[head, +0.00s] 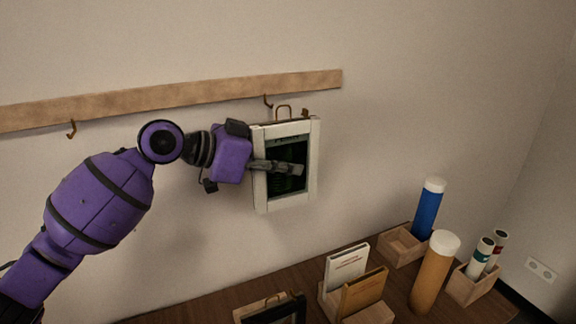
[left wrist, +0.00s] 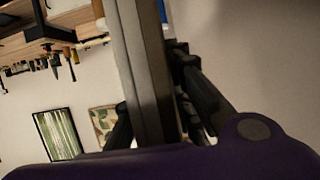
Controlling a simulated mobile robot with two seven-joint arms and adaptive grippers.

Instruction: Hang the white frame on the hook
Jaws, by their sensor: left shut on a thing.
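The white frame (head: 311,165) with a dark picture is upright against or close to the wall in the head view. A thin hanging loop (head: 283,109) stands up from its top edge. My left gripper (head: 285,167) is shut on the frame from its left side, one finger across the front. In the left wrist view the frame (left wrist: 146,70) is a dark band seen edge-on between the fingers. A brown hook (head: 267,101) on the rail is just left of the loop; they look apart. My right gripper is not in view.
A wooden rail (head: 190,99) crosses the wall, with another hook (head: 71,129) at left. Below stands a dark table (head: 205,306) with a dark frame (head: 290,311), books (head: 346,268), a blue tube (head: 428,209), an orange tube (head: 432,275) and wooden boxes (head: 401,244).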

